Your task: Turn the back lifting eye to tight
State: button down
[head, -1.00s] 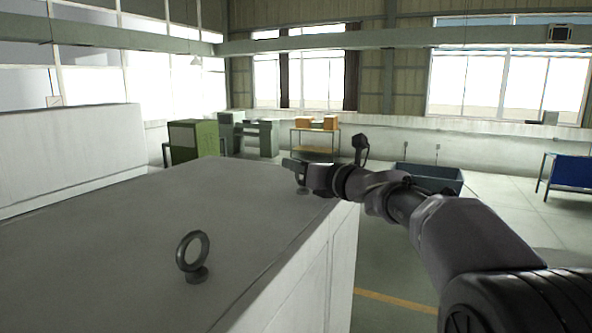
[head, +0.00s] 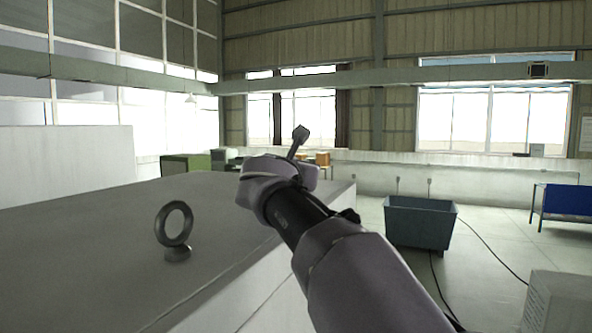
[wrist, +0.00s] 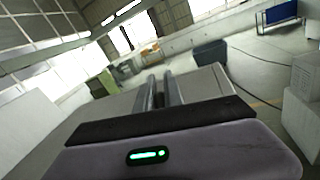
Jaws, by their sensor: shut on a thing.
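A dark metal lifting eye (head: 174,224) stands upright on the near part of a large grey block top (head: 110,250) in the head view. It is apart from my arm. The back lifting eye is hidden behind my wrist in the head view, and I cannot make it out in the wrist view. My gripper (wrist: 160,84) shows in the wrist view as two narrow parallel fingers over the far end of the block top, shut on the back lifting eye.
A dark open bin (head: 421,225) stands on the floor beyond the block, with cables running to its right. A blue-topped stand (head: 566,200) is at the far right. A pale box (head: 562,302) is at the lower right. A green cabinet (head: 183,163) stands behind the block.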

jog(key=m+h+p, duration=0.2)
jog(key=h, duration=0.1)
jog(key=shift+d+g+h, duration=0.2)
jog(key=shift+g+h, duration=0.1)
jog(key=shift+g, duration=0.1)
jog(key=shift+d+m+h, duration=0.1)
jog(key=shift+m+h, duration=0.4)
jog(key=shift+s+d+f+g+h+p, duration=0.1)
jog(key=shift+g+h+p, duration=0.2)
jog(key=shift+p, duration=0.1)
